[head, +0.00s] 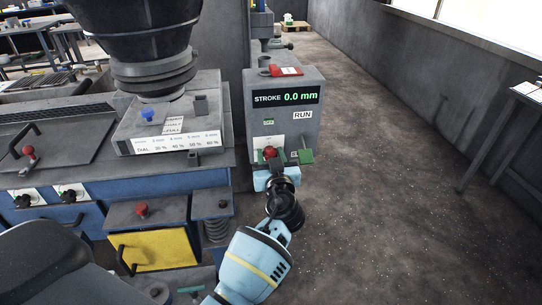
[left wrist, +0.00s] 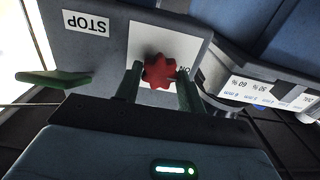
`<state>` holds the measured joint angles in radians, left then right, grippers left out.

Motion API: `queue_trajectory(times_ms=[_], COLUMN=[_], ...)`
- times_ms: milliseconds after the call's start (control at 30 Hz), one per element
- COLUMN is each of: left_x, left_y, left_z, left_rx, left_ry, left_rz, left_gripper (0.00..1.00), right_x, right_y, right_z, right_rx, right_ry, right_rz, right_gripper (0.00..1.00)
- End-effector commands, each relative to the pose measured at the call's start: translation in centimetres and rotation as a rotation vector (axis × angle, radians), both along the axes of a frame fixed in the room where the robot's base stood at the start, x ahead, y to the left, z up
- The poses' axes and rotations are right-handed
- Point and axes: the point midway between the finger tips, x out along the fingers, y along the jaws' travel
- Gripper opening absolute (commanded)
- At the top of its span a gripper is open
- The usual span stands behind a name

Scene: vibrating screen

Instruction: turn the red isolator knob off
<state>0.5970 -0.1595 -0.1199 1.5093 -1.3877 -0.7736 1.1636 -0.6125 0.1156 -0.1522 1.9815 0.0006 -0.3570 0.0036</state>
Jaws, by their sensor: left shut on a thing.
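The red isolator knob (head: 270,152) is on a pale plate on the front of the grey control box (head: 252,95). In the left wrist view the knob (left wrist: 159,72) is star-shaped and sits between my two dark green fingers. An ON mark shows beside it, partly covered by a finger. My left gripper (left wrist: 160,88) is shut on the knob, reaching it from the front and below. In the head view the gripper (head: 271,165) hides the lower part of the plate. My right gripper is not in view.
The box's display (head: 286,97) reads STROKE 0.0 mm, with a RUN label (head: 303,115) below. A green paddle (head: 306,157) sticks out right of the knob, near a STOP label (left wrist: 86,22).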

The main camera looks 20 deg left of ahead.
Motion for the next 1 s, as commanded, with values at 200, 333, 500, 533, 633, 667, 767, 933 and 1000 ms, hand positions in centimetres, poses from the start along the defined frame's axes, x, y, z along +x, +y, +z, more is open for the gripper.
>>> queue_trajectory(times_ms=[200,333,500,533,633,667,767,933,1000], left_x=[0.04,0.05,0.07,0.07,0.10,0.10,0.12,0.17,0.19], left_y=[-0.06,-0.07,-0.11,-0.11,-0.13,-0.13,-0.17,-0.27,-0.30], left_z=[0.03,0.02,-0.02,-0.02,-0.03,-0.03,-0.03,0.00,0.02], left_rx=[0.002,0.018,0.073,0.088,0.145,0.166,0.239,0.373,0.428], left_ry=[0.000,0.011,0.049,0.059,0.098,0.112,0.161,0.252,0.288], left_rz=[-0.002,-0.002,-0.002,-0.002,-0.002,-0.002,-0.003,-0.003,-0.004], left_gripper=[0.16,0.16,0.16,0.16,0.16,0.16,0.16,0.16,0.16], right_x=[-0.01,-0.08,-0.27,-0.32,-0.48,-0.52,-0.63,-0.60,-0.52], right_y=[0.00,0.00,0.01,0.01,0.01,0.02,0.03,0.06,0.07], right_z=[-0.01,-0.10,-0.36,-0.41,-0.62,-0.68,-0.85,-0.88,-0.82], right_rx=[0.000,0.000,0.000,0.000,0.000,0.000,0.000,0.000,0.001], right_ry=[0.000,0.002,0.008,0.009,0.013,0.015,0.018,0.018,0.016], right_rz=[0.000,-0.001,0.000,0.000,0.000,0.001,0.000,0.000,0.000], right_gripper=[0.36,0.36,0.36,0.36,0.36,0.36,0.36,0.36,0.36])
